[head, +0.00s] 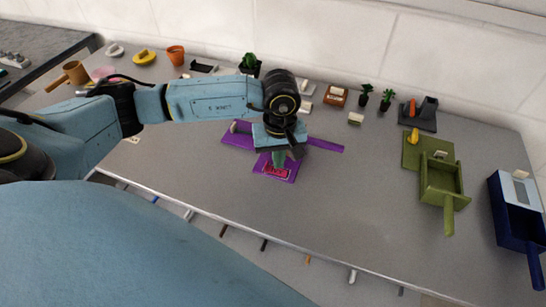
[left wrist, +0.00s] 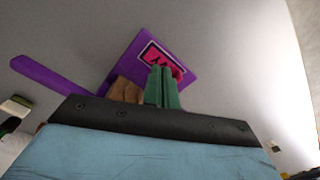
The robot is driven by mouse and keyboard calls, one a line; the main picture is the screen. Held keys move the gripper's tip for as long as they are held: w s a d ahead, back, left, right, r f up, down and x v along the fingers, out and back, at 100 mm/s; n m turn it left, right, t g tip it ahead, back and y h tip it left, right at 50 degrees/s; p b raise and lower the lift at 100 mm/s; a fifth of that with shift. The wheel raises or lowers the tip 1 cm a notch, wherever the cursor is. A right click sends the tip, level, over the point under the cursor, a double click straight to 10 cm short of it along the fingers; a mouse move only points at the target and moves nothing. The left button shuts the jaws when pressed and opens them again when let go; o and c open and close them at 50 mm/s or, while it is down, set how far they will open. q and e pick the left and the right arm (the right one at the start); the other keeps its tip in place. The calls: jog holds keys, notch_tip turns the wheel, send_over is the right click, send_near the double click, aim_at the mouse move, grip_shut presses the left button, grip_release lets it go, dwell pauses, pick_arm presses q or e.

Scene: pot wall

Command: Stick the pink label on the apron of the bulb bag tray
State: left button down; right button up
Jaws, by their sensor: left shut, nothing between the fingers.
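The purple tray (head: 239,138) lies mid-table, mostly hidden by my left arm. Its flat purple apron (head: 289,177) juts toward the near edge; it also shows in the left wrist view (left wrist: 186,53). The pink label (head: 274,169) with dark marks and a dark border lies on the apron, and shows in the left wrist view (left wrist: 153,54) partly behind my fingertips. My left gripper (head: 279,163) has its green fingers together and empty, pointing down at the label. Whether they touch it, I cannot tell. A brown lump (left wrist: 127,92) shows beside the fingers. My right gripper is out of view.
A green tray (head: 441,183) and a dark blue tray (head: 519,215) with handles stand at the right. Small plants (head: 386,97), pots (head: 176,54) and other small things line the back by the wall. Bare grey table lies right of the purple tray.

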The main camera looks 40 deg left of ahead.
pick_arm(q)
jog(key=shift+r+p, duration=1.1)
jog(key=shift+r, duration=1.25)
jog(key=shift+f, duration=0.1)
